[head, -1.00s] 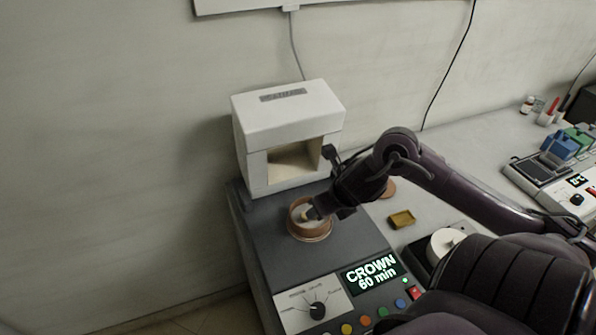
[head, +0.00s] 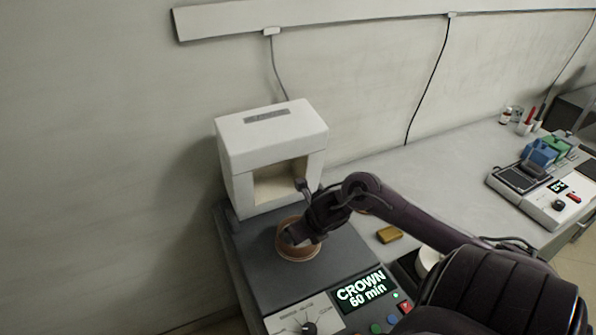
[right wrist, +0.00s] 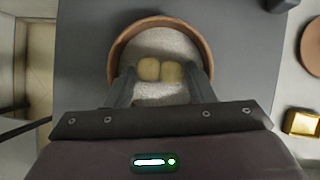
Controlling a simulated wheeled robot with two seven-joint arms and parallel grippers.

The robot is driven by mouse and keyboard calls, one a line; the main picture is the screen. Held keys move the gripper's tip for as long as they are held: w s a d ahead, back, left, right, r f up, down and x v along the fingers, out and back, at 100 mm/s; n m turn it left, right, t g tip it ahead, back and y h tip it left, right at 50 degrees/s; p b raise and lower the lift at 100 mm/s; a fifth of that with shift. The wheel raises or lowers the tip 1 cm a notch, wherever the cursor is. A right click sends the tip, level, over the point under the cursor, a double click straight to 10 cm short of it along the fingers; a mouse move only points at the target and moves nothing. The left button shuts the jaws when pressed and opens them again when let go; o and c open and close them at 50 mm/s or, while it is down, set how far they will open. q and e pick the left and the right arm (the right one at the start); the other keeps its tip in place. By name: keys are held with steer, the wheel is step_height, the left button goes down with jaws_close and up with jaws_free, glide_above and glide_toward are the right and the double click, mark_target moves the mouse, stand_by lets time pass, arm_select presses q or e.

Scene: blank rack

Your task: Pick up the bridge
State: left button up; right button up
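The bridge (right wrist: 160,70) shows in the right wrist view as two pale yellow tooth shapes side by side. It lies on whitish grainy material inside a round copper-brown dish (right wrist: 118,47). The dish (head: 284,252) stands on the grey machine top in the head view, where the bridge is hidden. My right gripper (right wrist: 161,74) is open over the dish, with one finger on each side of the bridge and a gap at both sides. In the head view the right gripper (head: 300,236) reaches down into the dish. My left gripper is out of view.
A white open-fronted furnace (head: 270,136) stands right behind the dish. The grey machine's display (head: 361,290) reads CROWN 60 min. A small gold box (head: 390,234) lies to the right. The bench (head: 435,185) beyond is mostly clear up to a white device (head: 545,210).

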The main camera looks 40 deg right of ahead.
steer(key=c, duration=0.6)
steer(key=shift+o, duration=0.2)
step_height(320, 180, up, 20)
steer(key=p, duration=0.1)
stand_by(0.4)
